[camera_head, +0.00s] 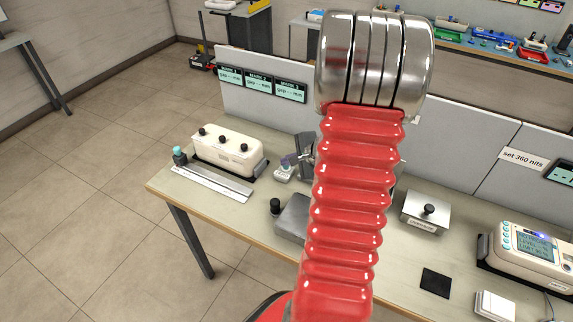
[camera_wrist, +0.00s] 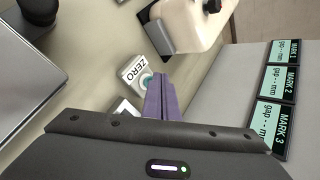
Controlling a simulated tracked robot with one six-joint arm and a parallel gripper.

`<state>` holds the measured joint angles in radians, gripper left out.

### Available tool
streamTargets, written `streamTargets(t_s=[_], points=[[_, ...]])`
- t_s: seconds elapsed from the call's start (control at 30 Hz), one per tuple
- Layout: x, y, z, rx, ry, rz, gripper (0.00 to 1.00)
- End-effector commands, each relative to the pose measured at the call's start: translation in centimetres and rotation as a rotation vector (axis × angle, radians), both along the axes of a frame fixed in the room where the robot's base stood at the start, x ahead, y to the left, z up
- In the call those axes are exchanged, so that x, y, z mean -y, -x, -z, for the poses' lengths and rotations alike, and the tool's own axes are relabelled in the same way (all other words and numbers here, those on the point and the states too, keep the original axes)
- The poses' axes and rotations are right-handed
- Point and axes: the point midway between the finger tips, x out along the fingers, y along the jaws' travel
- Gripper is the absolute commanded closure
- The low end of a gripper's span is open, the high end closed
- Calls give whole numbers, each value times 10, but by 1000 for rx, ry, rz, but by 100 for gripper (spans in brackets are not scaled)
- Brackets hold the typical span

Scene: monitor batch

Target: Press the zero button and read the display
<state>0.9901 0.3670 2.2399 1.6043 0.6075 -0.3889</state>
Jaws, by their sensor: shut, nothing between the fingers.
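The zero button is a small teal button (camera_wrist: 147,80) on a pale box labelled ZERO (camera_wrist: 138,68); the box also shows in the head view (camera_head: 283,174). My gripper (camera_wrist: 161,79) has purple fingers, shut and empty, with the tips right beside the teal button and partly covering it. I cannot tell whether they touch it. In the head view the gripper is mostly hidden behind my red arm. Three displays, MARK 1 (camera_wrist: 284,51), MARK 2 (camera_wrist: 280,82) and MARK 3 (camera_wrist: 271,128), hang on the partition and read "gap - mm" with dashes.
A cream fixture with black knobs (camera_head: 226,150) stands behind a metal bar (camera_head: 211,184) at the bench's left. A grey block (camera_head: 292,218) is near the front edge. A silver box with a knob (camera_head: 425,212), a black pad (camera_head: 436,283) and a cream instrument (camera_head: 530,252) are to the right.

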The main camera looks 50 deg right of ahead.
Motion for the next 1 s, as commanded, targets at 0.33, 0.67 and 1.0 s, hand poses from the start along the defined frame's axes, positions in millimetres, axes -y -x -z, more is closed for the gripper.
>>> streamTargets(t_s=[0.33, 0.67, 1.0], points=[[0, 0, 3, 0, -1, 1, 100], [0, 0, 6, -1, 0, 0, 100], [0, 0, 9, -1, 0, 0, 100]])
